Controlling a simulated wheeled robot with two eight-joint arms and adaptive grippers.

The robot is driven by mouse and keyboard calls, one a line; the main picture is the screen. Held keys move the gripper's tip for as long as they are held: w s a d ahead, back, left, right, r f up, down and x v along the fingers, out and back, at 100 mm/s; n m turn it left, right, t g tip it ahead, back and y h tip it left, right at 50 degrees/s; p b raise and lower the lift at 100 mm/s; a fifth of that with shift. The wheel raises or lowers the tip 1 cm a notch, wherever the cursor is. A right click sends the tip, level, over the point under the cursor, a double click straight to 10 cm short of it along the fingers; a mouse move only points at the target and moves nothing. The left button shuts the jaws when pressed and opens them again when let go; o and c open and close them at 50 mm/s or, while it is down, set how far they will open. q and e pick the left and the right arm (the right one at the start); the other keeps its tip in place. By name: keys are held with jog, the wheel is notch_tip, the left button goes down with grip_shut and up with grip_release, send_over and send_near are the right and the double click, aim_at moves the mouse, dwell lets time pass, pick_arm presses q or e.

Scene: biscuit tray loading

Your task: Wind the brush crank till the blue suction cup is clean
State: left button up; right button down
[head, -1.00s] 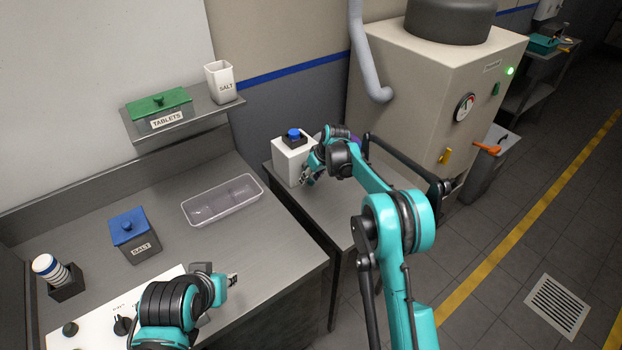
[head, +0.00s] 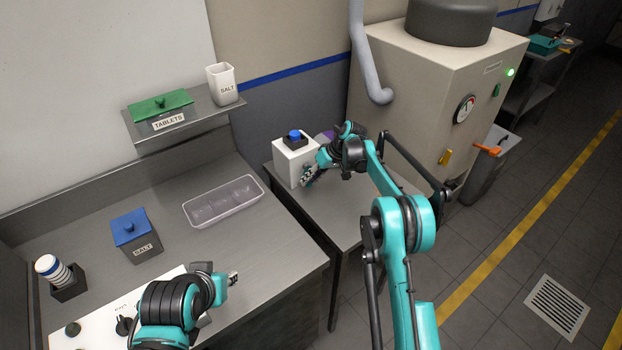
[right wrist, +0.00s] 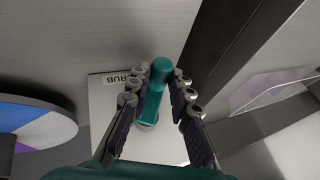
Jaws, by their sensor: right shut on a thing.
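A blue suction cup (head: 295,134) sits on a dark base on top of a white box (head: 290,160) on the side table. It is too small to tell how clean it is. My right gripper (head: 309,176) is at the box's right front side. In the right wrist view my right gripper (right wrist: 160,98) is shut around an upright teal crank handle (right wrist: 157,80), with a finger on each side. Behind the handle is a pale panel with a partly hidden label ending in "RUB". My left gripper (head: 232,279) is over the left bench, its jaw opening unclear.
A clear tray (head: 253,198), a blue-lidded salt box (head: 147,247) and a striped stack (head: 60,275) stand on the left bench. A large machine (head: 430,85) stands right of the table.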

jog(key=shift+s+a+r+m+g+y, duration=0.15)
jog(key=shift+g+y, duration=0.2)
jog(key=shift+y, duration=0.25)
jog(key=shift+w+r+m+g+y, duration=0.15)
jog(key=shift+g+y, duration=0.2)
jog(key=shift+y, duration=0.25)
jog(key=shift+s, duration=0.1)
jog(key=c, duration=1.4)
grip_release()
jog(key=shift+o, duration=0.2)
jog(key=v, duration=1.2)
jog(key=shift+f, duration=0.15)
